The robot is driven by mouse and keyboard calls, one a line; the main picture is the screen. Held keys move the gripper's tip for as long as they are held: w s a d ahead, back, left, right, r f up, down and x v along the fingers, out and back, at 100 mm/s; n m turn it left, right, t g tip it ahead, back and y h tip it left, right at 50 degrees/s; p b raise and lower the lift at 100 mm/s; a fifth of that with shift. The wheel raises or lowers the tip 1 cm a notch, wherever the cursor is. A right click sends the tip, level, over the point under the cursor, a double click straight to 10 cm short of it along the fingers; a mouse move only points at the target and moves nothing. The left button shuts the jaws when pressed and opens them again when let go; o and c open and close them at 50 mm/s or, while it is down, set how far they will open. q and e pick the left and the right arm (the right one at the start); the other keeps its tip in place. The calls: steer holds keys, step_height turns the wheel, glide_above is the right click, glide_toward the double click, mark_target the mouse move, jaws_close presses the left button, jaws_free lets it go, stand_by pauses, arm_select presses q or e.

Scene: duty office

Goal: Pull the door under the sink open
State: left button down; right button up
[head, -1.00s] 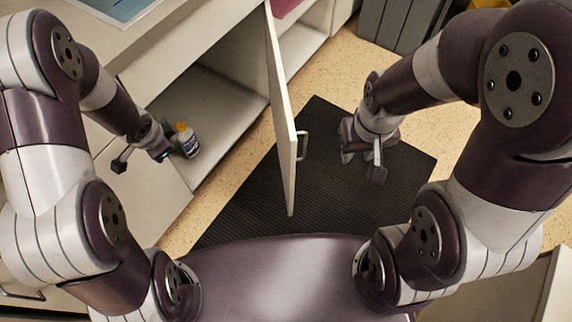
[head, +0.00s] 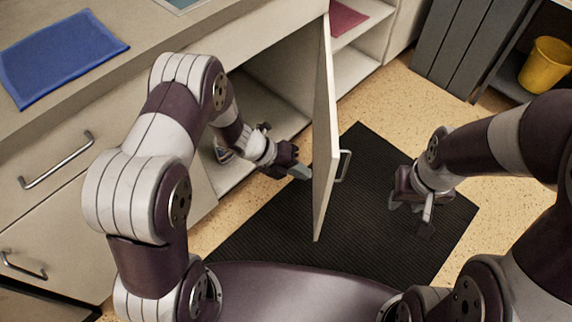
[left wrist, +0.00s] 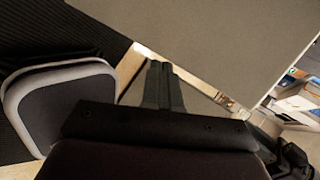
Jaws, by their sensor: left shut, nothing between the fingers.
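The cabinet door (head: 325,130) stands partly open, swung out over the dark mat, with its bar handle (head: 344,165) on the right-hand outer face. My left gripper (head: 300,172) is shut and empty. It is at the inner side of the door, near its free edge; whether it touches is unclear. In the left wrist view its closed fingers (left wrist: 163,85) point at a large grey panel, the door's inner face (left wrist: 225,45). My right gripper (head: 412,212) is open and empty, over the mat on the handle side, apart from the door.
A black ribbed mat (head: 290,235) covers the floor below the door. Drawers with bar handles (head: 58,160) are at left. A yellow bucket (head: 546,65) is at the far right.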

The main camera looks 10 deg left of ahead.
mark_target(327, 177)
arm_select(q)
steer(key=shift+w+d+r, duration=0.1)
steer(key=shift+w+d, duration=0.05)
steer(key=shift+d, duration=0.8)
steer(key=shift+w+d, duration=0.1)
steer(key=shift+d, duration=0.8)
